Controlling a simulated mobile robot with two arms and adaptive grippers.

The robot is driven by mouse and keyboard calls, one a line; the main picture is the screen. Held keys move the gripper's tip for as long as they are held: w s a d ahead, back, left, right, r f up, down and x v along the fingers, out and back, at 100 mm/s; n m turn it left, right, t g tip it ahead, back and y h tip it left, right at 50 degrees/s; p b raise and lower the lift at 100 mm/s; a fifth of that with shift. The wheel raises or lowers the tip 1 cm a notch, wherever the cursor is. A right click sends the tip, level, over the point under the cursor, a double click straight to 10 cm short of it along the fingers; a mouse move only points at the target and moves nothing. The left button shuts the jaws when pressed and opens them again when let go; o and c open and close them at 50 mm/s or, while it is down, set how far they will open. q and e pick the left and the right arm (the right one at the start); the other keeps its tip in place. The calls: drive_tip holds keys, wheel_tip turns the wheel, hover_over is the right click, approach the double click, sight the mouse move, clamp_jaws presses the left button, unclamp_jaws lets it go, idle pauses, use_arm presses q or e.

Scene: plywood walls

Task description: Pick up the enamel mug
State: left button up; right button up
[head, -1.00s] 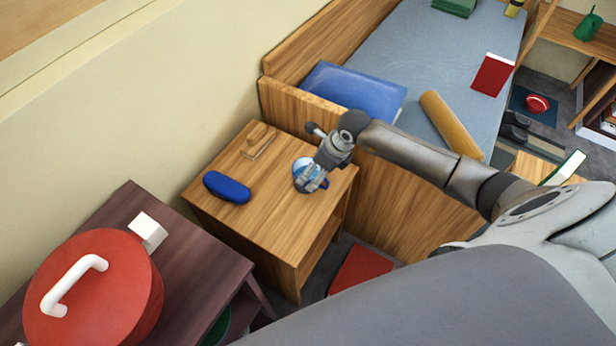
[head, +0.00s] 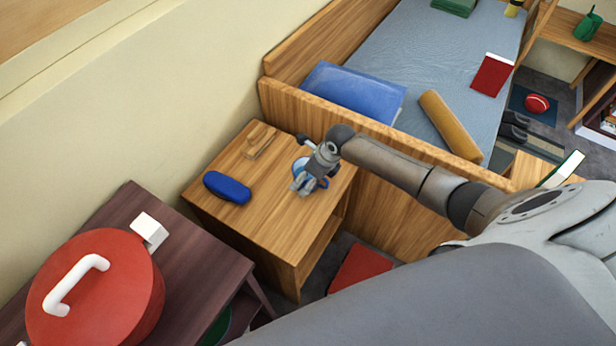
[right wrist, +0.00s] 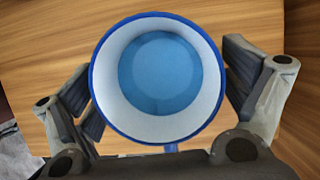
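The enamel mug is white inside with a blue rim and a blue bottom; in the right wrist view the mug (right wrist: 158,78) stands upright, seen from above, between my open fingers. My left gripper is not in view.
A blue case (head: 227,187) and a small wooden item (head: 261,140) lie on the nightstand. A dark table with a red round pot (head: 110,300) stands at front left. The bed (head: 405,50) with a blue pillow (head: 353,92) is behind, the wall at left.

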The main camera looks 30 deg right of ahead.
drive_tip(key=c, duration=0.9)
drive_tip(key=shift+c, duration=1.1)
drive_tip(key=shift+r, duration=0.25)
